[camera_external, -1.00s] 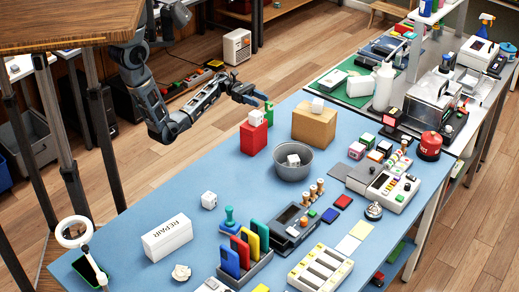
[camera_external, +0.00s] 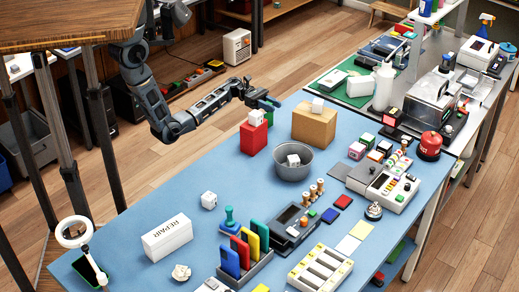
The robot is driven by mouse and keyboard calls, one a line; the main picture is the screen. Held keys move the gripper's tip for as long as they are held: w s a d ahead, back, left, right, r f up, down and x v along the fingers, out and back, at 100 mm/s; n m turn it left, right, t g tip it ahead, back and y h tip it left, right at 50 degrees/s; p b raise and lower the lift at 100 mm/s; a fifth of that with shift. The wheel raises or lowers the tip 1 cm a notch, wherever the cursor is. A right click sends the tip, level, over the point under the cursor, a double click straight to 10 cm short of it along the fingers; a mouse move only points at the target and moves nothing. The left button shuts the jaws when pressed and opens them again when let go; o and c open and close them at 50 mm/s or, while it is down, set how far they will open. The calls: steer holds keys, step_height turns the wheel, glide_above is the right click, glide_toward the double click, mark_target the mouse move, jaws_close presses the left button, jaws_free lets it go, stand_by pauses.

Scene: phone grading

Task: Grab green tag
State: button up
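A small upright green piece (camera_external: 270,118), which may be the green tag, stands at the far edge of the blue table, just behind the red box. My gripper (camera_external: 268,104) is directly over its top, and the dark fingers cover its upper part. The gripper is small and dark here, so I cannot tell whether the fingers are open or shut, or whether they touch the green piece.
The red box (camera_external: 254,138) with a white cube (camera_external: 256,117) on top stands close in front of my gripper. A cardboard box (camera_external: 314,126) and a grey bowl (camera_external: 293,168) are to the right. Blue table (camera_external: 150,212) is clear at the left.

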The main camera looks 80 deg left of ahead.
jaws_close()
stand_by(0.3)
